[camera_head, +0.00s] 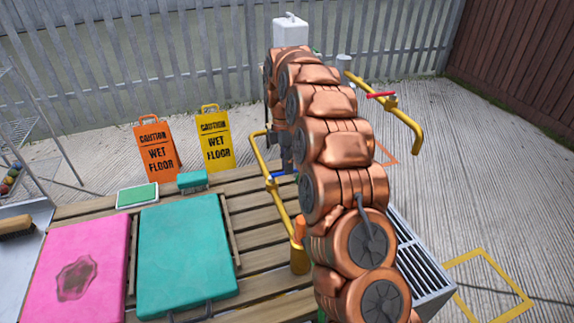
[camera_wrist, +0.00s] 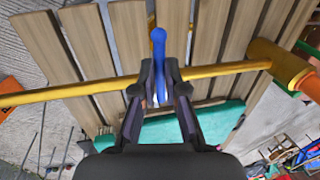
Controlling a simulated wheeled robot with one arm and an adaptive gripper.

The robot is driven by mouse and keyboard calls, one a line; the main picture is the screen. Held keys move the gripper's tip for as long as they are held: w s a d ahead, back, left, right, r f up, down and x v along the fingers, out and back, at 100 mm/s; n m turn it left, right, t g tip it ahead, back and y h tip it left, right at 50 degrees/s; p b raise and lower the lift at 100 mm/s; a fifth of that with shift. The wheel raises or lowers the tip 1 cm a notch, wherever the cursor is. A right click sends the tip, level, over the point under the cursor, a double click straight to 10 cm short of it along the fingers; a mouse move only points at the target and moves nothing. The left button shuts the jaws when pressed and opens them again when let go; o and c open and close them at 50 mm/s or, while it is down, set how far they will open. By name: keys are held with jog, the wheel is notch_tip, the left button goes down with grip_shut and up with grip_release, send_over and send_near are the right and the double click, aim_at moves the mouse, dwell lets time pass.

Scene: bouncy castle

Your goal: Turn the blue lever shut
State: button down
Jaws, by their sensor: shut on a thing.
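The blue lever (camera_wrist: 158,48) shows in the wrist view between my fingertips, on a yellow pipe (camera_wrist: 85,88) that crosses the view. My gripper (camera_wrist: 159,75) is shut on the lever, one finger on each side. The lever's far end sticks out past the fingertips, and its base is partly hidden by the fingers. In the head view a small part of the blue lever (camera_head: 276,176) shows on the left yellow pipe (camera_head: 281,207).
A red lever (camera_head: 381,95) sits on another yellow pipe (camera_head: 405,118) at right. A slatted wooden table (camera_head: 262,232) bears a teal pad (camera_head: 187,255) and a pink pad (camera_head: 80,265). Orange (camera_head: 158,149) and yellow (camera_head: 215,141) wet-floor signs stand behind. A grey grate (camera_head: 420,262) is at right.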

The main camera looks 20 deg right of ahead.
jog(key=c, duration=1.2)
grip_release()
jog(key=shift+r, duration=0.1)
notch_tip(320, 180, up, 7)
jog(key=w, duration=0.1)
jog(key=shift+w, duration=0.25)
